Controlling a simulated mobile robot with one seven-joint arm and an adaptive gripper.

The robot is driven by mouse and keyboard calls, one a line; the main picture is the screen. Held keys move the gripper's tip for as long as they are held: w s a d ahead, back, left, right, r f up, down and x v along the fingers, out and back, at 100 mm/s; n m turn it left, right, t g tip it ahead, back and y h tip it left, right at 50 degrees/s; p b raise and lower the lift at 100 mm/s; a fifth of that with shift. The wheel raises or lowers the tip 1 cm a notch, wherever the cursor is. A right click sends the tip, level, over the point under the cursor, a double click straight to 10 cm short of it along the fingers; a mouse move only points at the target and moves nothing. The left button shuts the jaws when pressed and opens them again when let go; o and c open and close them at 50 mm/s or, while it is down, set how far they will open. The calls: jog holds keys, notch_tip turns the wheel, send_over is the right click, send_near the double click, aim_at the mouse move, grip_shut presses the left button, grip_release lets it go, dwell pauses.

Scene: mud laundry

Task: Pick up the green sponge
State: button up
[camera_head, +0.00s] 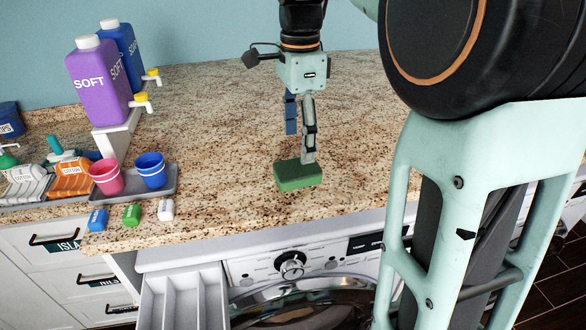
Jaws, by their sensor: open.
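The green sponge (298,176) lies flat on the speckled granite counter, close to its front edge and above the washing machine. My gripper (300,147) points down over the counter with its fingers apart. The nearer finger's tip overlaps the sponge's top edge in the picture; I cannot tell whether it touches. The other finger shows further back and higher, behind the sponge. Nothing is held between the fingers.
A grey tray (135,188) with pink cups (106,176) and blue cups (151,170) stands left. Small blue, green and white blocks line the front edge. Purple (98,80) and blue soap bottles stand behind. The counter right of the sponge is clear. An open drawer (183,297) juts out below.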

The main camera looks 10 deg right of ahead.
aim_at(297, 167)
jog(key=shift+a+f, duration=0.15)
jog(key=shift+f, duration=3.45)
jog(key=c, duration=0.8)
